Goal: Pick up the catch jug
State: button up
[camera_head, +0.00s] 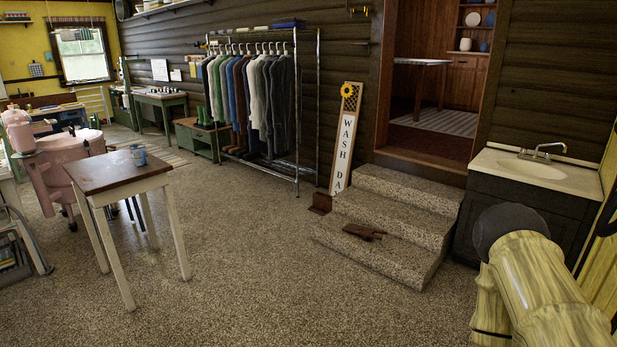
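A small blue jug-like vessel (138,155) stands on the far right part of a small wooden-topped table (105,175). It looks upright and is the only thing I see on that table. I take it for the catch jug, but it is too small to make out a handle or spout. My gripper is not in view; a thick yellow part at the lower right looks like a link of my arm, well away from the table.
A pink wringer washer (65,160) stands just behind the table, to the left. A clothes rack (297,110), stone steps (385,225) and a sink cabinet (510,215) line the back and right. The floor (260,265) between is clear.

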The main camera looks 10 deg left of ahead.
aim_at(139, 154)
jog(key=u, duration=0.5)
jog(key=i, duration=1.9)
jog(key=u, duration=0.75)
